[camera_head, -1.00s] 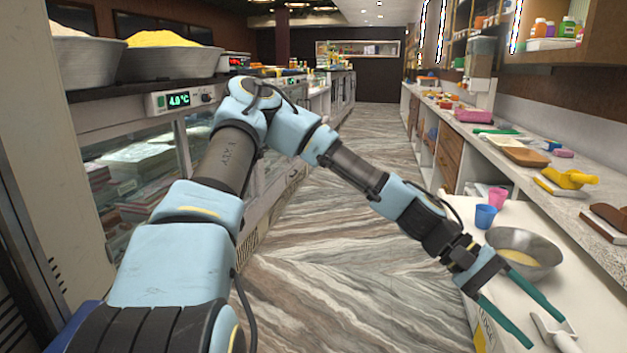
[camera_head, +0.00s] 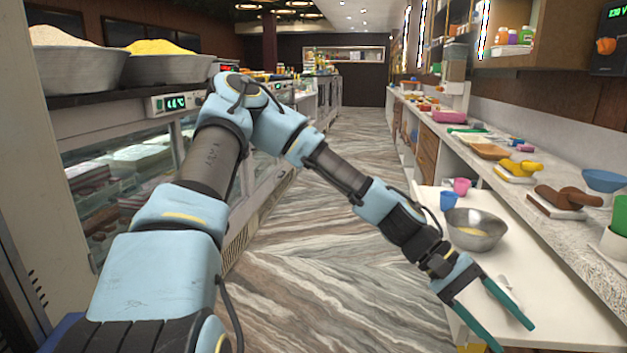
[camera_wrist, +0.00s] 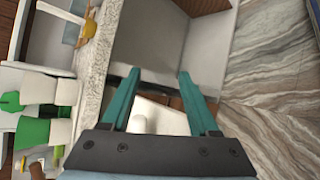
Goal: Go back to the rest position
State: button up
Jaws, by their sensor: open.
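My gripper (camera_head: 510,325) has two teal fingers spread apart with nothing between them. In the head view it hangs at the lower right, over the near edge of the white worktable (camera_head: 563,300). In the wrist view my gripper (camera_wrist: 158,90) is also open and empty, with a pale cabinet side beyond it and the striped floor to its right. My arm stretches from the lower left across the aisle to the right.
A metal bowl (camera_head: 474,229) with yellow contents, a blue cup (camera_head: 448,201) and a pink cup (camera_head: 462,187) stand on the worktable. The stone counter (camera_head: 545,187) runs along the right, a glass display case (camera_head: 120,185) along the left. The aisle floor (camera_head: 320,270) between is clear.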

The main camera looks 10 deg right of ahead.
jog(key=w+a+f+t+y+p, duration=0.1)
jog(key=w+a+f+t+y, duration=0.15)
jog(key=w+a, duration=0.55)
jog(key=w+a+f+t+y, duration=0.2)
jog(key=w+a+t+y, duration=0.15)
jog(key=a, duration=0.95)
jog(key=w+a+r+n+t, duration=0.1)
jog(key=w+a+r, duration=0.1)
jog(key=a, duration=0.4)
jog(key=w+a+r+n+t+y, duration=0.1)
jog(key=w+a+r+t, duration=0.1)
jog(key=a+r, duration=0.3)
jog(key=w+a+r+n+t+p, duration=0.1)
jog(key=a+r+t, duration=0.1)
jog(key=a, duration=0.7)
jog(key=shift+w+r+n, duration=0.3)
jog(key=shift+w+r, duration=0.1)
jog(key=shift+r, duration=0.3)
